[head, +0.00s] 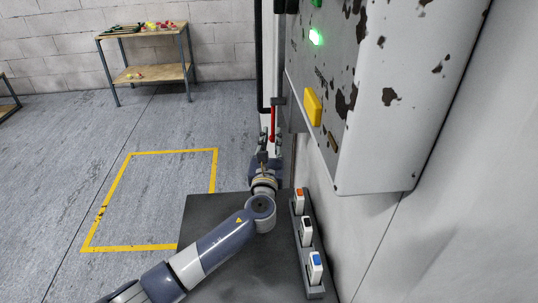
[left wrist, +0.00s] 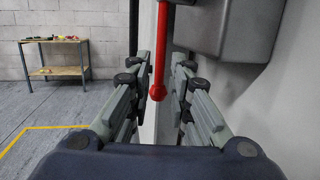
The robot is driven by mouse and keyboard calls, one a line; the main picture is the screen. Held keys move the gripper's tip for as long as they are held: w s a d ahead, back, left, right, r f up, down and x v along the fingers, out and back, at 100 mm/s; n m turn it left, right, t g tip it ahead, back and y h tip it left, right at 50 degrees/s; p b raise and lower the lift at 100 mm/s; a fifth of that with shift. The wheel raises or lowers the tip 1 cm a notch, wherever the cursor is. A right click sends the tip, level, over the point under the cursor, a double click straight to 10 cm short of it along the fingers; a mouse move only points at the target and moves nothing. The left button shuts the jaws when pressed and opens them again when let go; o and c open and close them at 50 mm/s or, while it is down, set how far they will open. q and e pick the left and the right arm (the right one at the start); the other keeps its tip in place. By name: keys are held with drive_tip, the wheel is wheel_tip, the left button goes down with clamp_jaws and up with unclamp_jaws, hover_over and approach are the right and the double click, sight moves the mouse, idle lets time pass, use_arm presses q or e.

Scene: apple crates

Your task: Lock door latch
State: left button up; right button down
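The latch handle is a red rod with a rounded end, seen in the head view (head: 272,122) and in the left wrist view (left wrist: 160,60). My left gripper (head: 270,144) is at the handle's lower end. In the left wrist view its fingers (left wrist: 159,88) stand apart, one on each side of the red rod, with a gap visible on both sides. My right gripper is not in view.
A worn metal cabinet (head: 385,150) with a yellow button (head: 313,106) and a lit green light (head: 316,37) fills the right. Below it stands a grey rack (head: 307,262) with several small switch-like boxes. A workbench (head: 146,36) stands far back. The marked floor is clear.

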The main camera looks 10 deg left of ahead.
use_arm(q)
drive_tip(key=s+f, duration=0.1)
drive_tip(key=s, duration=0.5)
drive_tip(key=shift+s, duration=0.1)
